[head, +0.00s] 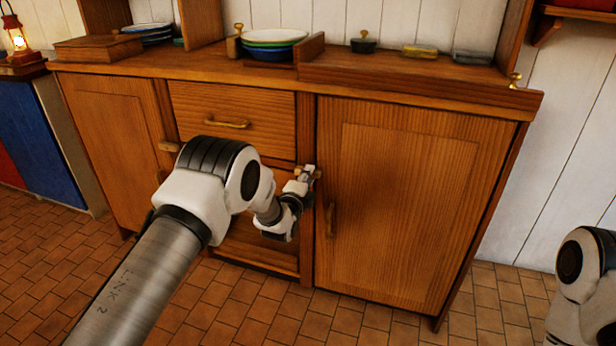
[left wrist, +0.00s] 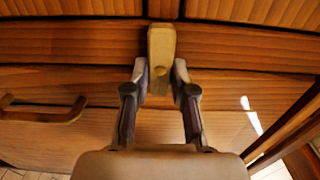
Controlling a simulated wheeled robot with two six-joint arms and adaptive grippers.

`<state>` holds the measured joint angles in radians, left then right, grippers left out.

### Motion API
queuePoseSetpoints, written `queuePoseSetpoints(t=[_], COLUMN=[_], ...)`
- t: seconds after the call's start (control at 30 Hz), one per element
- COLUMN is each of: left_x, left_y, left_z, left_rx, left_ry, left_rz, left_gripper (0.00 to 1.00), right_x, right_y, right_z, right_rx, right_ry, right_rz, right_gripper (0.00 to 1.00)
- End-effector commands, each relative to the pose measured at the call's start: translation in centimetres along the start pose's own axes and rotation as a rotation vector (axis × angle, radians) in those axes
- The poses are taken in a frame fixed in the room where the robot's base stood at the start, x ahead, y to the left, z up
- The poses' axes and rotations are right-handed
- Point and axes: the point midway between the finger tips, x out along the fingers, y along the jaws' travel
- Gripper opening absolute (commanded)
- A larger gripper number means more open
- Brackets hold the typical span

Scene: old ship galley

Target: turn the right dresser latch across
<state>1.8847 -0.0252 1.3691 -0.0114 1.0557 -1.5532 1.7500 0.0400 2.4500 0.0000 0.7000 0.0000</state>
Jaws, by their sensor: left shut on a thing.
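The right dresser latch (left wrist: 162,45) is a small tan wooden block in the left wrist view, on the post beside the right door (left wrist: 215,125). Its long side runs up and down in that picture, and its lower end lies between my fingers, by the door's edge. My left gripper (left wrist: 160,80) has one finger on each side of the latch and is shut on it. In the head view my left gripper (head: 305,178) is at the post left of the right door (head: 415,210), and it partly hides the latch. My right gripper is not in view.
The right door's handle (head: 331,220) is just below and right of my left gripper. The left latch (head: 168,147) is farther left. Stacked bowls (head: 272,38) stand on the dresser top. The tiled floor in front is clear.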

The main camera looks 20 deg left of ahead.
Motion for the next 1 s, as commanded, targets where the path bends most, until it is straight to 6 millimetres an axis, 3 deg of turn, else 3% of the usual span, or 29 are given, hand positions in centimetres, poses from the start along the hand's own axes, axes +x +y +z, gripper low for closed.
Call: queuePoseSetpoints(t=[0.5,0.53,0.57,0.6,0.87,1.0], left_x=[0.0,0.0,0.0,0.0,-0.1,-1.1], left_y=[0.1,0.1,0.1,0.1,0.1,0.1], left_z=[0.0,0.0,0.0,0.0,0.0,0.0], left_rx=[0.022,0.022,0.021,0.021,0.02,0.02], left_ry=[0.001,0.001,0.001,0.001,0.001,0.0], left_rz=[0.001,0.001,0.001,0.001,0.001,0.002], left_gripper=[0.0,0.35,0.46,0.5,0.5,0.5], right_x=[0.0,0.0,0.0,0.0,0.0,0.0], right_y=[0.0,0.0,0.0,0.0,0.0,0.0], right_z=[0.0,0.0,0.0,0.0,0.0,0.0], right_rx=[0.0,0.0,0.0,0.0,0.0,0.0], right_ry=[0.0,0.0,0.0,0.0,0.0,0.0], right_rz=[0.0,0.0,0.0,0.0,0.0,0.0], right_gripper=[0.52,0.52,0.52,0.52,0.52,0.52])
